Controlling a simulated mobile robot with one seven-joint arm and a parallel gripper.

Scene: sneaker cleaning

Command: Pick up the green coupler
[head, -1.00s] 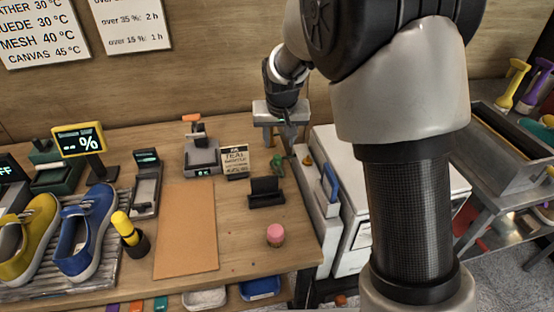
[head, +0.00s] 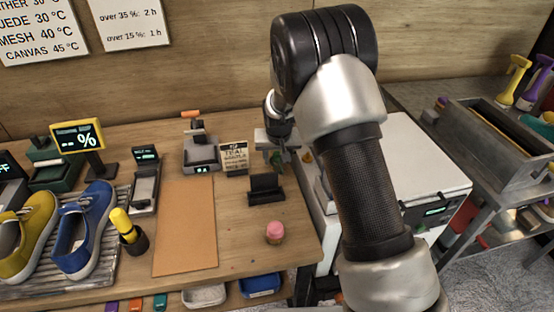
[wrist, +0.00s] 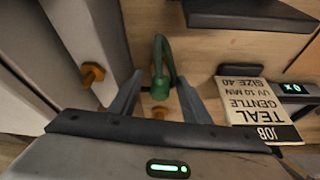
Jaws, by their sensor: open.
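The green coupler (wrist: 161,58) is a small curved piece, seen in the wrist view in the middle, just ahead of my gripper. In the head view a bit of the coupler (head: 276,158) shows at the right end of the wooden table. My gripper (wrist: 158,92) is open and points down at it. The coupler's near end lies between the two fingers, with a gap visible on each side. In the head view my gripper (head: 277,146) is directly over the coupler and partly hides it.
A job card (wrist: 258,100) reading "TEAL GENTLE" and a dark holder (wrist: 250,15) stand close to the right of the coupler in the wrist view. An orange knob (wrist: 92,74) is at left. A white cabinet (head: 415,165) borders the table.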

